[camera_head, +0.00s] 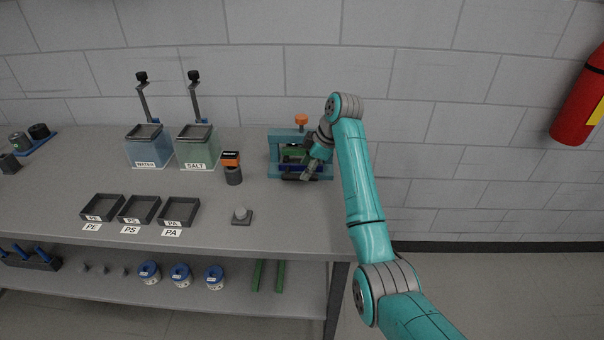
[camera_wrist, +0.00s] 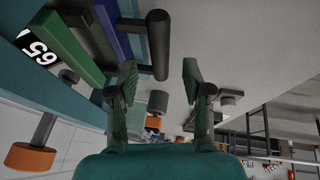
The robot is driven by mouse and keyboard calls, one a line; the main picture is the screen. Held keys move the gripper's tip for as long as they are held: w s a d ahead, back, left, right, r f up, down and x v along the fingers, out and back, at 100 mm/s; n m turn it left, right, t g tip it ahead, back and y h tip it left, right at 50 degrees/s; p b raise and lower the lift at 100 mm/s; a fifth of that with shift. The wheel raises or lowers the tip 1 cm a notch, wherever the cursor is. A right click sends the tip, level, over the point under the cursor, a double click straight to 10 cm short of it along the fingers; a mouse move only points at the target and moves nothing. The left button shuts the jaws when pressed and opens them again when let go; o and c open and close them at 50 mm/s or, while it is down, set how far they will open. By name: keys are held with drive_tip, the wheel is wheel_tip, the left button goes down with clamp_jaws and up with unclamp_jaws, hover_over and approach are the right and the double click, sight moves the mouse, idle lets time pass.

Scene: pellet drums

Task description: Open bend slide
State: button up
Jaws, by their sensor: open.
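The bend device is a teal frame (camera_head: 274,160) with an orange knob (camera_head: 301,119) on top, at the back right of the bench. My gripper (camera_head: 312,170) is at the device's front right. In the wrist view my gripper (camera_wrist: 158,75) is open and empty; its left finger is near the handle's end, contact unclear. My gripper partly hides the device in the head view.
Water (camera_head: 147,152) and salt (camera_head: 197,154) tanks and an orange-topped device (camera_head: 231,168) stand left of the frame. Trays (camera_head: 139,210) and a grey knob on a plate (camera_head: 241,216) lie nearer. Bare bench lies before the frame. The wall is close behind.

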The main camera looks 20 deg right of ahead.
drive_tip(key=shift+x, duration=1.75)
clamp_jaws()
